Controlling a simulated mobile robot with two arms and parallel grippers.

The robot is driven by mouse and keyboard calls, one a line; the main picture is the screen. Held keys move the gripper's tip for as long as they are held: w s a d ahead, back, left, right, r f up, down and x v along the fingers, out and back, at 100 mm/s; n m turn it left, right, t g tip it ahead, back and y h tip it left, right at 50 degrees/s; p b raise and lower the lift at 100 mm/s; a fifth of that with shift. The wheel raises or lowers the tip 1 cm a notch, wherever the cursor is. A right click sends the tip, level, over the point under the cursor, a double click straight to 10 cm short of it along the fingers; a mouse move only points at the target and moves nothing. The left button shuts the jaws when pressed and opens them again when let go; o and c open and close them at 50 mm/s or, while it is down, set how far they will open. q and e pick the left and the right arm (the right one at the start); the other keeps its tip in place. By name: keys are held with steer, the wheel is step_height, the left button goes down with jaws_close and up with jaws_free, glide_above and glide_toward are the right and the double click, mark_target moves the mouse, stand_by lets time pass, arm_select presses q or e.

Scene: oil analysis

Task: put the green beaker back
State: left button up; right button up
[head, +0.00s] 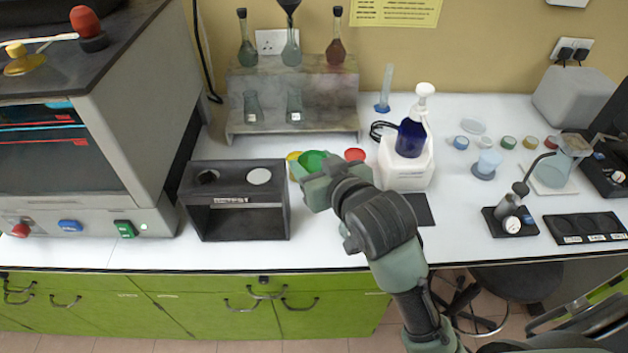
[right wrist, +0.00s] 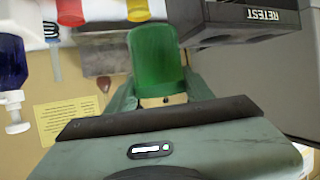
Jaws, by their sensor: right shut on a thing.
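The green beaker (head: 313,160) is held in my right gripper (head: 318,180), over the bench right of the dark box. In the right wrist view the green beaker (right wrist: 157,58) sits between the fingers, and the gripper is shut on it. A yellow beaker (head: 294,158) and a red beaker (head: 355,155) are behind the gripper, to its left and right. The upside-down right wrist view also shows the red (right wrist: 70,12) and yellow (right wrist: 138,10) beakers, with a gap between them. The arm hides the bench below the green beaker. My left gripper is not in view.
A dark box labelled RETEST (head: 238,190), with openings in its top, stands close left of the gripper. A white holder (head: 407,165) with a blue pump bottle (head: 410,138) stands to the right. Behind is a grey shelf (head: 293,90) with flasks.

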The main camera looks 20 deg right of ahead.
steer(key=shift+r, duration=0.9)
steer(key=d+r+m+h+b, duration=0.1)
steer(key=d+r+b, duration=0.1)
steer(key=d+r, duration=0.2)
step_height(320, 180, up, 3)
steer(key=shift+f+b, duration=0.15)
steer(key=shift+b, duration=0.2)
steer(key=shift+w, duration=0.15)
